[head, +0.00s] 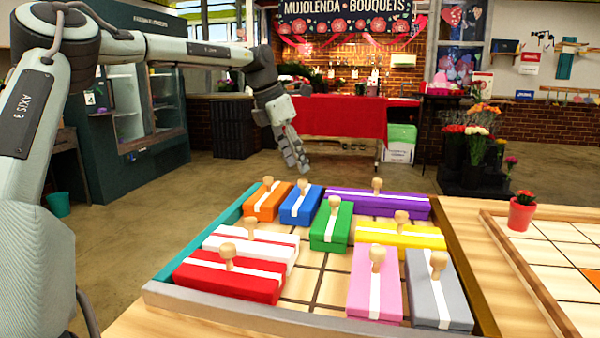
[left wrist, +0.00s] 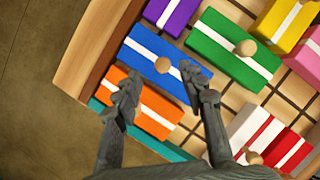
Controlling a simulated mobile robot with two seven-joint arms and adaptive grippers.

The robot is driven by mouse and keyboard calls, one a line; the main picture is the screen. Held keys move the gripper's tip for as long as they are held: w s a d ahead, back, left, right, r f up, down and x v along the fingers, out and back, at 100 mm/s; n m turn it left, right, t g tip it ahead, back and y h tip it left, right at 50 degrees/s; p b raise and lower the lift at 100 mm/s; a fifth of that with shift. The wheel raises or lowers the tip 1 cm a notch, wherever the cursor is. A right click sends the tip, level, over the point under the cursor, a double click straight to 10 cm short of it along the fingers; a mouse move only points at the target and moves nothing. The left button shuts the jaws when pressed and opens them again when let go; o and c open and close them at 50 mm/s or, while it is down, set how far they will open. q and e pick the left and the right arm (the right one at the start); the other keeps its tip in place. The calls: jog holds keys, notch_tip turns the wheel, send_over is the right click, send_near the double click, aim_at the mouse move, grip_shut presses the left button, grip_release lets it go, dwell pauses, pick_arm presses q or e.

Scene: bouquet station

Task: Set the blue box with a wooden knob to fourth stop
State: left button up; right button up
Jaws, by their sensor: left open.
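The blue box (head: 291,207) has a white stripe and an upright wooden knob (head: 303,186). It stands at the back left of the gridded tray (head: 240,322), between the orange box and the green box. My left gripper (head: 299,166) hangs above and behind it, fingers pointing down. In the left wrist view the blue box (left wrist: 150,40) lies beyond and between the fingers of my open left gripper (left wrist: 163,82). The knob (left wrist: 162,65) shows in the gap, apart from both fingers. Nothing is held. No stop marks are readable. My right gripper is out of view.
Orange (head: 262,208), green (head: 331,226) and purple (head: 350,201) boxes are close to the blue one. White, red, yellow, pink and grey boxes fill other places. Bare cells (head: 325,262) lie in the tray's middle and front. A potted flower (head: 521,212) stands to the right.

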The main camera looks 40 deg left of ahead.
pick_arm(q)
jog(key=v, duration=0.7)
jog(key=shift+r, duration=0.15)
jog(key=shift+s, duration=0.1)
